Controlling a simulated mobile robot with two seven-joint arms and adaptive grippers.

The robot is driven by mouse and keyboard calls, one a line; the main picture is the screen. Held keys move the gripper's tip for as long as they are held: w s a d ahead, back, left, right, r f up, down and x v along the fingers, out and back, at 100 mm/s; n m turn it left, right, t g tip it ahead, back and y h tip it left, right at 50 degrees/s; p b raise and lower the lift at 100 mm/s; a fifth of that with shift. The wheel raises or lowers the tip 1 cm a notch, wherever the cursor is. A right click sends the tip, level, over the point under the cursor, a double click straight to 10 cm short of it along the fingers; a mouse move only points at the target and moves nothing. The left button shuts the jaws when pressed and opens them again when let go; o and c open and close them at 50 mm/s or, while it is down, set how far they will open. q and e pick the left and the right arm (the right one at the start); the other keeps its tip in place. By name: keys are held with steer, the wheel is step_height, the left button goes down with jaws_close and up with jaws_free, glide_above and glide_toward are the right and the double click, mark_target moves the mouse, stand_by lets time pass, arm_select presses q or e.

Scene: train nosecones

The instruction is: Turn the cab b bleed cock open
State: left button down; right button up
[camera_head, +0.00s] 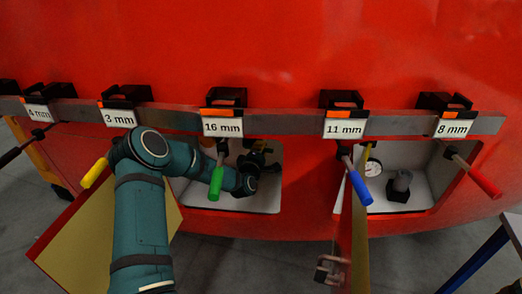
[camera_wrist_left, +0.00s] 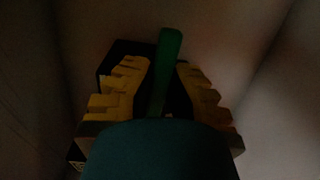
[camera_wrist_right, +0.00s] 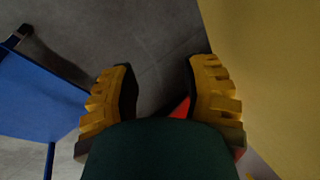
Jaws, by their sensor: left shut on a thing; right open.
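My left arm reaches into the left white compartment (camera_head: 262,202) in the red nose. My left gripper (camera_head: 262,164) is inside it, partly hidden by my arm. In the left wrist view a dark green lever (camera_wrist_left: 166,65), which looks like the bleed cock's handle, stands between the yellow fingers of the left gripper (camera_wrist_left: 162,95), on a dark block (camera_wrist_left: 115,58). The gripper is shut on this lever. The cock's body is mostly hidden and its angle is hard to judge. My right gripper (camera_wrist_right: 160,95) is open and empty in the right wrist view.
A rail (camera_head: 275,123) carries hanging tools, including a green-handled one (camera_head: 216,180) before the left compartment and a blue-handled one (camera_head: 360,188). Open doors (camera_head: 75,238) (camera_head: 356,235) stick out. The right compartment holds a gauge (camera_head: 372,168). A blue table (camera_head: 478,262) stands lower right.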

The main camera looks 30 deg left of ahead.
arm_select(q)
steer(key=shift+f, duration=0.1)
steer(key=c, duration=0.9)
jaws_free()
steer(key=shift+s, duration=0.1)
steer(key=shift+c, duration=0.2)
steer(key=v, duration=1.2)
steer(key=shift+s, duration=0.15)
